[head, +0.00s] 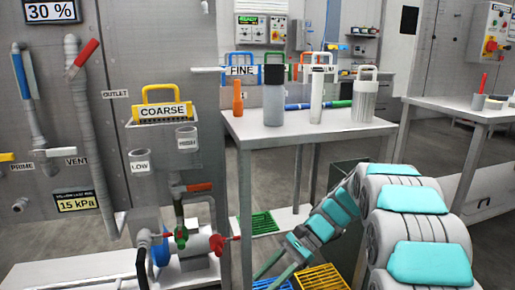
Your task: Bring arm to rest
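My arm, grey with cyan pads, comes in from the lower right and bends down to the left. My gripper (268,275) is low in the picture, in front of the table and below its top. Its two thin green-grey fingers point down and left with a gap between them, and I see nothing held. The fingertips lie close to the bottom edge of the view, above or beside a blue crate (272,285) and a yellow crate (321,278); I cannot tell the height between.
The grey table (300,129) holds an orange piece (238,97), a black-topped cylinder (274,100), a white filter (317,95) and a clear jug (364,100). Pipes and valves (180,235) stand left. A green grate (257,223) lies behind my gripper. Another table (465,105) is right.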

